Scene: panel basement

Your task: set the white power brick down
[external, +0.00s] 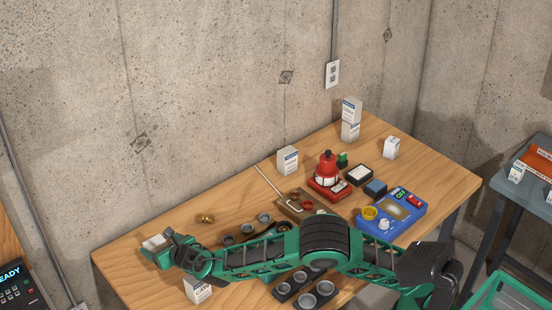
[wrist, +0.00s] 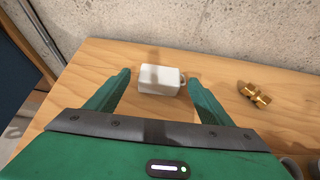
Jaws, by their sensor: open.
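The white power brick (wrist: 160,79) is a small white block resting on the wooden table, seen between my fingers in the wrist view. In the external view the white power brick (external: 155,243) shows at the table's left end, partly covered by my gripper. My gripper (wrist: 157,84) is open, with one green finger on each side of the brick. A gap shows on the left side; on the right the finger is very close, and I cannot tell if it touches. My gripper (external: 160,248) is low over the table in the external view.
A brass fitting (wrist: 255,94) lies to the right of the brick. Dark trays with grey cups (external: 245,229), a red device (external: 327,180), a blue device (external: 405,221) and white boxes (external: 288,160) stand farther right. The concrete wall (external: 200,90) bounds the back; bare wood surrounds the brick.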

